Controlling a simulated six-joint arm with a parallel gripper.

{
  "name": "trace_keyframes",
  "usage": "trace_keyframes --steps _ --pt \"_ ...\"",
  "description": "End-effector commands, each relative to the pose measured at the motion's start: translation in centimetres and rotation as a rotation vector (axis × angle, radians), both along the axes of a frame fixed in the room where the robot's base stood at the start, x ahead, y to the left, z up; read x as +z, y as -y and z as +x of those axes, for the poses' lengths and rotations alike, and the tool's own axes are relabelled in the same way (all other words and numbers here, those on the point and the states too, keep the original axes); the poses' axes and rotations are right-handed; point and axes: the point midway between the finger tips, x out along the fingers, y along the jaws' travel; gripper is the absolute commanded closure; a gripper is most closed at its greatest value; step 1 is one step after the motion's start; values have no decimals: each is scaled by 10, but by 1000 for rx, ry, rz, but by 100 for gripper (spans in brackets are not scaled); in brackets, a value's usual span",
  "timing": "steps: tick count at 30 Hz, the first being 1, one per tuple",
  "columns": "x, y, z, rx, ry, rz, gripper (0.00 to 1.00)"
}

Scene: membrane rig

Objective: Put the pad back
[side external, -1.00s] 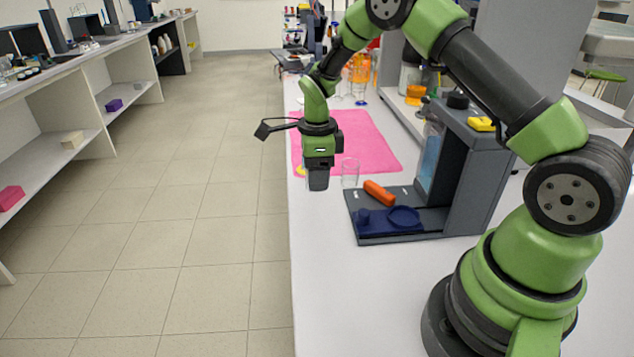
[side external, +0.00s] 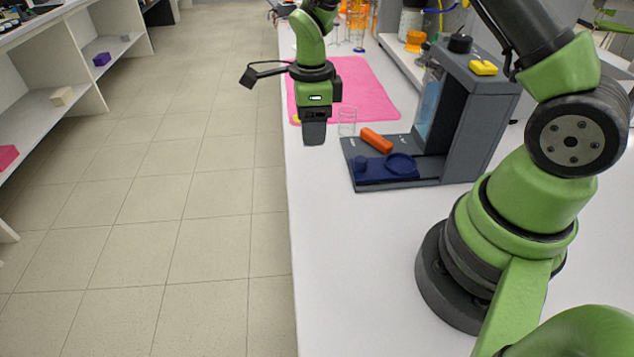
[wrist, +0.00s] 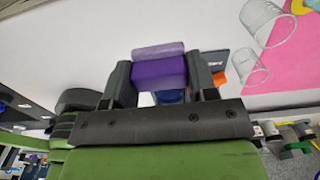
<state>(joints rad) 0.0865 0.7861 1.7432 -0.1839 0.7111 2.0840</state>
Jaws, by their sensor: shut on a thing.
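A purple pad (wrist: 158,72), paler along its upper face, sits between the fingers in the wrist view. My gripper (side external: 314,136) is shut on it, pointing down above the bench near its left edge. In the side view I cannot make out the pad in the jaws. The grey rig (side external: 457,140) stands to the right of my gripper. Its low base carries an orange piece (side external: 376,140) and a dark blue part (side external: 385,168) with a round ring and a small knob. My gripper is clear of the rig.
A clear glass beaker (side external: 347,122) stands close behind and right of my gripper. A pink mat (side external: 360,88) lies beyond it. A yellow piece (side external: 483,68) rests on the rig's top. The white bench (side external: 345,260) is clear in front; its left edge drops to the floor.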

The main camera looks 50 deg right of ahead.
Motion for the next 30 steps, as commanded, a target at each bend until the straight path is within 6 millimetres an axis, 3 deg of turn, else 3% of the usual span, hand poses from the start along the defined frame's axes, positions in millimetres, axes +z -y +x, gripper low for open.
trace_keyframes --steps 3,8,15,27,30 --pt "6 -20 -20 4 1 1 70" --pt "6 -33 -37 0 -1 1 70" --pt "-36 -34 -41 -3 -4 1 70" --pt "-86 -34 -40 -3 -1 2 70" --pt "-91 -34 -40 -3 1 2 70"
